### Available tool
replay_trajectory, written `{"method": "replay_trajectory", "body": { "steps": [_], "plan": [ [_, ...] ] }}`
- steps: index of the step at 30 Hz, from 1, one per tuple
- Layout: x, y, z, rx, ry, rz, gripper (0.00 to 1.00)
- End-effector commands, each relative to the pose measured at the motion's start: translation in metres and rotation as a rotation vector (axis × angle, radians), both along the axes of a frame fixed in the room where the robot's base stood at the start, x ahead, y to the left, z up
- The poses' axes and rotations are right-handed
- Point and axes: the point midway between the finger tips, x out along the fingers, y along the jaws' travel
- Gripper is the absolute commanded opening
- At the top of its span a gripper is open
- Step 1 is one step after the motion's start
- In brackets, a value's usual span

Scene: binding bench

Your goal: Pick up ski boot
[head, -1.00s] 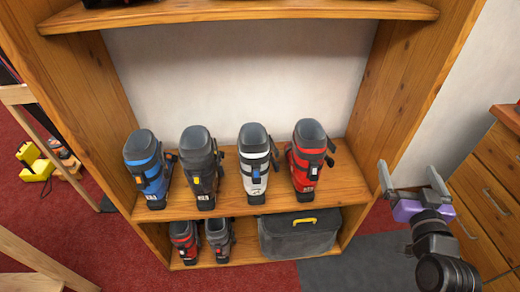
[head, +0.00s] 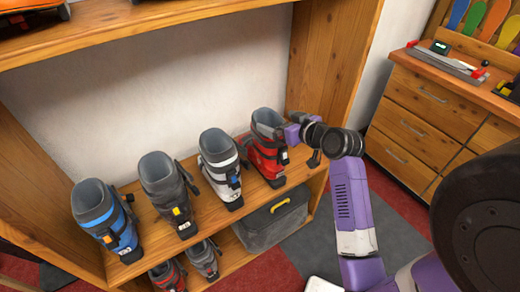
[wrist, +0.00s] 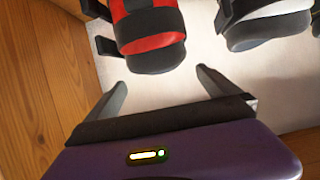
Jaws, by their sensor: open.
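Several ski boots stand upright in a row on the middle shelf: a red boot (head: 266,153), a white boot (head: 219,162), a grey boot (head: 166,188) and a blue boot (head: 104,216). My gripper (head: 296,135) is at the right side of the red boot, near its cuff, and partly hides it. In the wrist view my gripper (wrist: 161,80) is open and empty. The red and black boot (wrist: 150,35) lies just beyond the fingertips there, and the white boot (wrist: 264,25) is to its right. I cannot tell whether a finger touches the red boot.
The wooden shelf's right side panel (head: 335,60) stands close to my gripper. Below are two smaller boots (head: 203,260) and a dark grey case (head: 270,220). A wooden drawer chest (head: 430,110) stands at the right, with tools on top.

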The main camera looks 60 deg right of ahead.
Motion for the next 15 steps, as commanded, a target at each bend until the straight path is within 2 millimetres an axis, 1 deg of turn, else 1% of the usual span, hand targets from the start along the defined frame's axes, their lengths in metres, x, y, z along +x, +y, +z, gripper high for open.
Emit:
{"method": "replay_trajectory", "body": {
  "steps": [5,12,15],
  "plan": [
    [0.015,-0.008,-0.006,0.001,0.0,0.0,1.0],
    [0.043,-0.024,-0.016,0.001,0.0,0.0,1.0],
    [0.05,-0.028,-0.02,0.001,-0.002,-0.002,1.0]
  ]
}}
